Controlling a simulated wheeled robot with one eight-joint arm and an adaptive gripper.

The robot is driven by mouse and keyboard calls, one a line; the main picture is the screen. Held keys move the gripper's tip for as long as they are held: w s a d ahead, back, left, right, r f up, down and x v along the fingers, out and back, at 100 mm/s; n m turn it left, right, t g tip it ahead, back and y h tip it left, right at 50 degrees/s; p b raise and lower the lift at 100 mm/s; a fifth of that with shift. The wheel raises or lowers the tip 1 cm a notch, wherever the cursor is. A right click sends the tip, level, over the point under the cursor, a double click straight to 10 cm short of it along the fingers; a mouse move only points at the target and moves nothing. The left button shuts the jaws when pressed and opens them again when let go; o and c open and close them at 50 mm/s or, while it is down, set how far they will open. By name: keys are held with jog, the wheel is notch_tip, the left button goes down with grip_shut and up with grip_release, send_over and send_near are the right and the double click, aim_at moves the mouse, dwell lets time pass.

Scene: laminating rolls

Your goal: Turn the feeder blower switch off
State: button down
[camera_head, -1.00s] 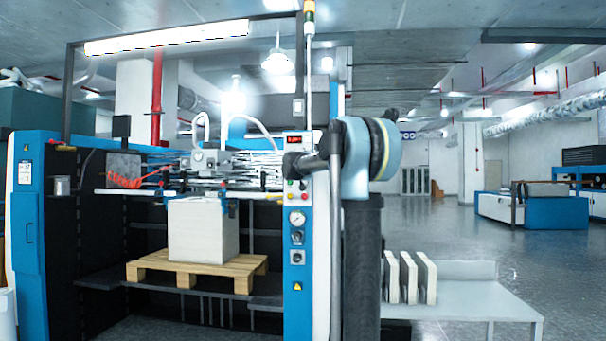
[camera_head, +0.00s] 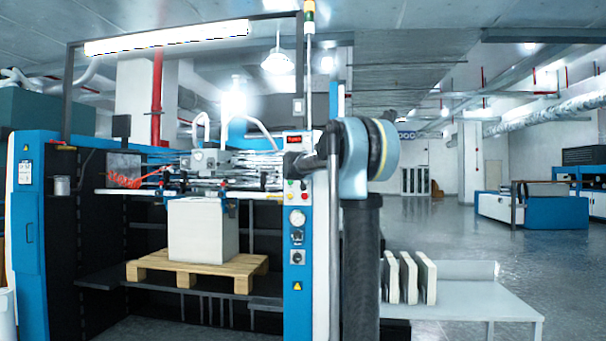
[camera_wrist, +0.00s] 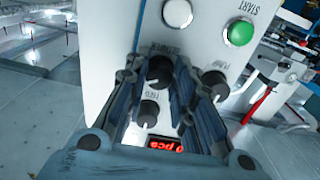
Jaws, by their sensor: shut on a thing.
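In the wrist view, a pale control panel (camera_wrist: 112,20) carries several black rotary knobs. One dark knob (camera_wrist: 159,70) sits between the fingertips of my gripper (camera_wrist: 160,66), which is shut on it. A white mark shows at the knob's lower edge. The feed knob (camera_wrist: 148,112) lies just below it, between the fingers but apart from the tips. The pump knob (camera_wrist: 214,85) is to the right, outside the right finger. In the head view my gripper is hidden behind my arm.
A green start button (camera_wrist: 239,32) and a white button (camera_wrist: 177,13) stand above the knobs. A red display (camera_wrist: 164,143) is below. In the head view, a paper stack (camera_head: 203,230) rests on a pallet (camera_head: 160,270). A grey side table (camera_head: 470,300) stands at right.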

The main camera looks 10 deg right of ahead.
jog(key=n, duration=1.1)
dwell(0.3)
jog(key=shift+n, duration=0.4)
jog(key=c, duration=1.3)
grip_release()
jog(key=shift+c, duration=0.2)
